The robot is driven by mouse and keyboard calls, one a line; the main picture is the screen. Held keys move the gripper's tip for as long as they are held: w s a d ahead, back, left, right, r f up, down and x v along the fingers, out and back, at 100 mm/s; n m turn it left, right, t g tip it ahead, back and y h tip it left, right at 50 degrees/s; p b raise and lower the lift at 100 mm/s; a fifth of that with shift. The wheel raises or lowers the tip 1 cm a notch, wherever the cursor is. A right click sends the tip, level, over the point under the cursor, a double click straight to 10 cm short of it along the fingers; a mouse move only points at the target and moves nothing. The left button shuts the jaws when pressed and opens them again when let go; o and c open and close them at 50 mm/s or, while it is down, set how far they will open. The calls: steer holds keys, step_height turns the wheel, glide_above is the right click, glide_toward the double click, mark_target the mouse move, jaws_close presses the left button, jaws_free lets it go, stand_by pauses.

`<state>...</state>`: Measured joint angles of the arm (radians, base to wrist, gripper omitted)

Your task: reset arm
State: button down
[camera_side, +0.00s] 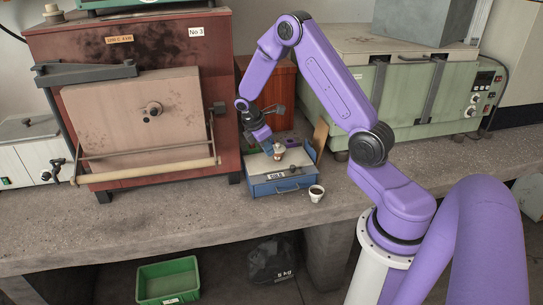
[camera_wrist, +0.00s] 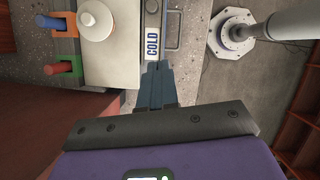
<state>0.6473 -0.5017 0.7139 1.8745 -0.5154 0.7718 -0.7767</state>
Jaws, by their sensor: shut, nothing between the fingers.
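My purple arm is bent over the bench, and my gripper (camera_side: 270,148) hangs just above the small blue box (camera_side: 290,186) in the side view. In the wrist view my gripper (camera_wrist: 154,68) has its two fingers together, with nothing seen between them. The fingertips lie in the picture by the "COLD" label (camera_wrist: 152,44) on the box front. I cannot tell their height above it.
A small white-and-brown jar (camera_side: 279,150) stands on the blue box. A white cup (camera_side: 316,193) with dark contents stands right of it. A red furnace (camera_side: 205,60) is at left and a green oven (camera_side: 410,100) behind.

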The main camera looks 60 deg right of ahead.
steer(key=shift+r, duration=0.25)
steer(key=s+a+r+t+y, duration=0.1)
steer(key=s+a+r, duration=0.35)
steer(key=a, duration=0.45)
steer(key=s+a+r+t, duration=0.1)
steer(key=s+a+r, duration=0.3)
steer(key=a, duration=0.6)
steer(key=s+a+r+y, duration=0.1)
steer(key=s+a+r, duration=0.2)
steer(key=s, duration=0.6)
steer(key=s+a+r+y, duration=0.2)
steer(key=s+a, duration=0.1)
steer(key=s, duration=0.7)
steer(key=shift+r+n, duration=0.3)
steer(key=shift+r, duration=0.1)
steer(key=c, duration=1.8)
jaws_free()
